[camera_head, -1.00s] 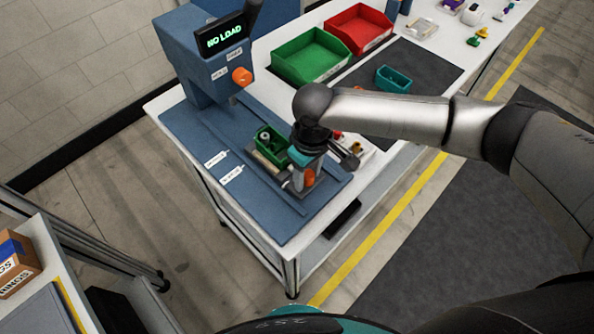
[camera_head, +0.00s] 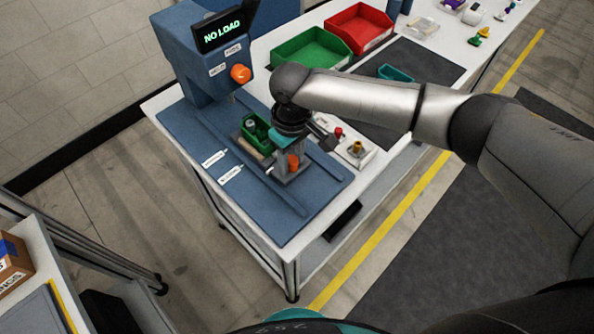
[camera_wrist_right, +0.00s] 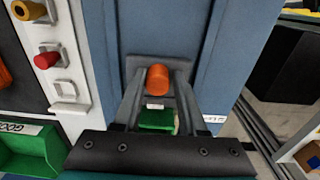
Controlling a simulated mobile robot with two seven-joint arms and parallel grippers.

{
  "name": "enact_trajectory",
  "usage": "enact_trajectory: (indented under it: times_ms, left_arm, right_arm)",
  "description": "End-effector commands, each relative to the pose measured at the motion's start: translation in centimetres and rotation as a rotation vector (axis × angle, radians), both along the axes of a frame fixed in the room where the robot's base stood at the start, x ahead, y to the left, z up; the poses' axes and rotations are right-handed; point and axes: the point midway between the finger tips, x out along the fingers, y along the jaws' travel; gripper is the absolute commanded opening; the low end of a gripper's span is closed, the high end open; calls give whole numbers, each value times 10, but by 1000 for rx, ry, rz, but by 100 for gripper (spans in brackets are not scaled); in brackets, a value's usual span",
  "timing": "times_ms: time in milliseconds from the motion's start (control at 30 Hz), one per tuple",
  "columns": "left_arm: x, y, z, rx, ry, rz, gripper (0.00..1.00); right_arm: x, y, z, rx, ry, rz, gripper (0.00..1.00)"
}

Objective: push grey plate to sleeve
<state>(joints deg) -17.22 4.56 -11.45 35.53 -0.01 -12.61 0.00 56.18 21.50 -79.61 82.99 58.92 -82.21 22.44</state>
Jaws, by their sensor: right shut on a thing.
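The grey plate (camera_head: 303,178) lies on the blue bed between two rails, largely hidden under my right gripper. An upright orange knob (camera_head: 293,162) stands at its near end. A green bin (camera_head: 256,128) with a round grey part in it sits just beyond, toward the machine. My right gripper (camera_head: 288,158) is shut on the orange knob. In the right wrist view the knob (camera_wrist_right: 157,82) stands between the fingers, with the grey plate (camera_wrist_right: 138,64) around it. I cannot make out a sleeve. My left gripper is not in view.
A blue machine (camera_head: 190,60) with a "NO LOAD" display and an orange button (camera_head: 240,73) stands at the bed's far end. A white fixture (camera_head: 352,150) with red and brass knobs sits right. Green (camera_head: 312,50) and red (camera_head: 358,28) bins stand behind.

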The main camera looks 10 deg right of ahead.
Motion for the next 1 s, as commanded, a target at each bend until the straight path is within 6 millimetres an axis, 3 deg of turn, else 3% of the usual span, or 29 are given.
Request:
enact_trajectory:
  times_ms: [33, 1000]
  left_arm:
    - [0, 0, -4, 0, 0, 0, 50]
    - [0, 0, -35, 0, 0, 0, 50]
  right_arm:
    - [-5, -9, -17, -32, 20, -6, 0]
    - [34, 21, -18, -32, 20, -4, 0]
